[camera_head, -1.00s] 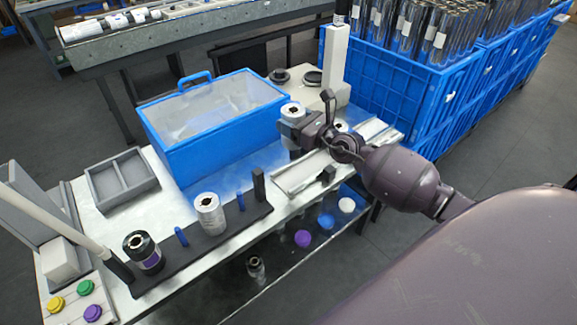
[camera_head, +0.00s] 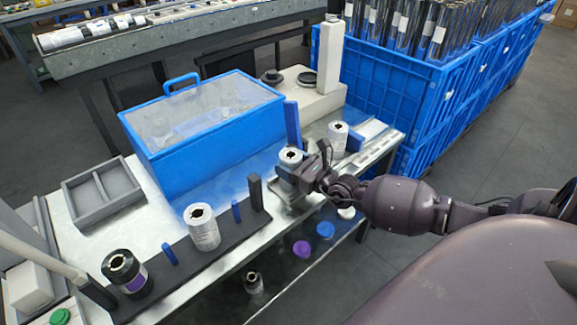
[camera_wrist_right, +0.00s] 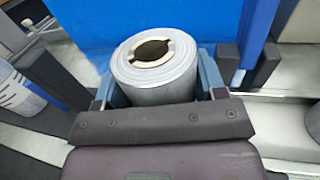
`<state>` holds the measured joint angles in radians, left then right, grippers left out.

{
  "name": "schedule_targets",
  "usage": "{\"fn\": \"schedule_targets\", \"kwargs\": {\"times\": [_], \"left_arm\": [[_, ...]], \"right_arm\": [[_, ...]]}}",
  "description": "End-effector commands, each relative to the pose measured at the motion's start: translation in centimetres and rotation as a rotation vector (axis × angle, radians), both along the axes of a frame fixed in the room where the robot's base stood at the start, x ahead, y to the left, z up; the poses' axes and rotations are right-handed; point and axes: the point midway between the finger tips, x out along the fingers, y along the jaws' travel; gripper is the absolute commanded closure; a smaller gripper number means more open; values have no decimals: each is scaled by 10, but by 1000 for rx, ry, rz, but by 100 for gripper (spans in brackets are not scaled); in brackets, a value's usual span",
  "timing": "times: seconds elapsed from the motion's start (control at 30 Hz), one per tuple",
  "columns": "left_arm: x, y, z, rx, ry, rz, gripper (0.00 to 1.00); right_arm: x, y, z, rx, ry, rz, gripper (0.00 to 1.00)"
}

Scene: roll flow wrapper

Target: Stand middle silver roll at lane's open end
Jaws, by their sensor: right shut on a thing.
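My right gripper (camera_head: 305,168) is shut on a silver roll (camera_head: 290,155), held upright with its open core facing up. In the right wrist view the silver roll (camera_wrist_right: 155,75) sits between the two blue-lined fingers. I cannot tell whether its base touches the surface. The held roll is just right of the black post (camera_head: 255,193) on the dark strip (camera_head: 185,262). Another silver roll (camera_head: 203,228) and a black roll with a purple label (camera_head: 125,272) stand along that strip. A third silver roll (camera_head: 338,135) stands behind the held one. My left gripper is not in view.
Blue pegs (camera_head: 168,254) (camera_head: 236,211) rise from the dark strip. A blue upright (camera_head: 292,125) stands behind the held roll. A blue clear-topped box (camera_head: 205,125) and a grey divided tray (camera_head: 103,193) sit on the table. Blue crates (camera_head: 375,85) stand at the right.

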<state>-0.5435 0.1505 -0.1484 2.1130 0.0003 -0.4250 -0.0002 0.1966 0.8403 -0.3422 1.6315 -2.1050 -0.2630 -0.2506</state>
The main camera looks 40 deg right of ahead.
Motion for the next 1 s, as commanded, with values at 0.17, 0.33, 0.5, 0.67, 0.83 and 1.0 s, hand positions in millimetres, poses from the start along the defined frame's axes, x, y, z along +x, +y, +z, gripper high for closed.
{"fn": "schedule_targets", "kwargs": {"times": [0.17, 0.33, 0.5, 0.67, 0.83, 1.0], "left_arm": [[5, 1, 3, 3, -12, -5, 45], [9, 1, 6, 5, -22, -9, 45], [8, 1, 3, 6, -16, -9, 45], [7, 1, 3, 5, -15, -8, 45], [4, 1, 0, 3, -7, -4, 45], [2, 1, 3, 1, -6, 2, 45]], "right_arm": [[1, 0, -4, 1, -4, 0, 70], [0, 0, -5, 1, -3, 0, 70], [0, 0, -8, 0, -1, 0, 28], [0, 0, -8, 0, -1, 0, 10], [0, 0, -8, 0, -1, 0, 10], [0, 0, -2, 1, -4, 0, 10]]}}
